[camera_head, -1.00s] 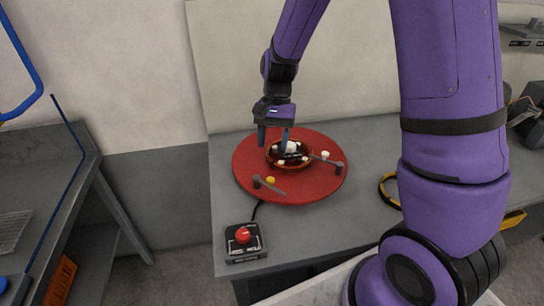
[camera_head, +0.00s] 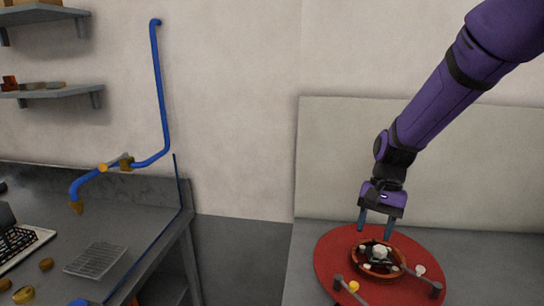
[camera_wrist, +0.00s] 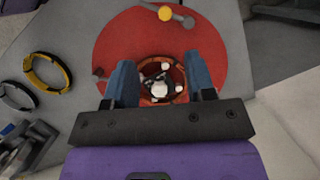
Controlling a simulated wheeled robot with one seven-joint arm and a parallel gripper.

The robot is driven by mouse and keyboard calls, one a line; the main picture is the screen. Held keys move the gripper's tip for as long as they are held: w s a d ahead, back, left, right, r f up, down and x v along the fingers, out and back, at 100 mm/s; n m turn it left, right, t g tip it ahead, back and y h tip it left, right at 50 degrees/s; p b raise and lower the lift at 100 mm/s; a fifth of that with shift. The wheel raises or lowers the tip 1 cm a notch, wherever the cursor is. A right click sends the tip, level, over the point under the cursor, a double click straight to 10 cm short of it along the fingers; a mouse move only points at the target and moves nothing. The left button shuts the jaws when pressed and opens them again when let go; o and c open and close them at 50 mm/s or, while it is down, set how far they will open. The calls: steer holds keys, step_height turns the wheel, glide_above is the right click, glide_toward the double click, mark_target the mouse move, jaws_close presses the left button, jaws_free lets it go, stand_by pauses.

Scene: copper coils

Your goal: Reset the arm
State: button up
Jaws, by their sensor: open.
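My purple arm reaches in from the upper right in the head view. My gripper (camera_head: 376,222) points down with its two blue fingers apart and nothing between them. It is above the back of a copper-coloured ring-shaped coil (camera_head: 401,256), which sits on a round red turntable (camera_head: 330,262). In the wrist view the coil (camera_wrist: 181,72) shows between and beyond the open fingers (camera_wrist: 163,85), with white and dark parts inside it. The fingers appear apart from the coil.
Small arms with yellow and white knobs stand on the turntable. A yellow-black ring (camera_wrist: 37,71) and a grey ring (camera_wrist: 17,97) lie beside it in the wrist view. At left are a grey sink bench (camera_head: 130,222), a blue tap pipe (camera_head: 160,90) and shelves (camera_head: 45,92).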

steer(key=s+d+r+n+t+h, duration=0.1)
steer(key=s+d+r+n+t, duration=0.1)
steer(key=s+r, duration=0.7)
steer(key=s+d+r+n+t+h, duration=0.1)
steer(key=s+d+r+n+t, duration=0.2)
steer(key=s+r+t, duration=0.3)
steer(key=shift+s+d+r+n, duration=0.2)
steer(key=shift+s+r+n, duration=0.3)
steer(key=shift+s+r, duration=1.45)
steer(key=shift+s+f, duration=0.55)
steer(key=shift+f, duration=0.05)
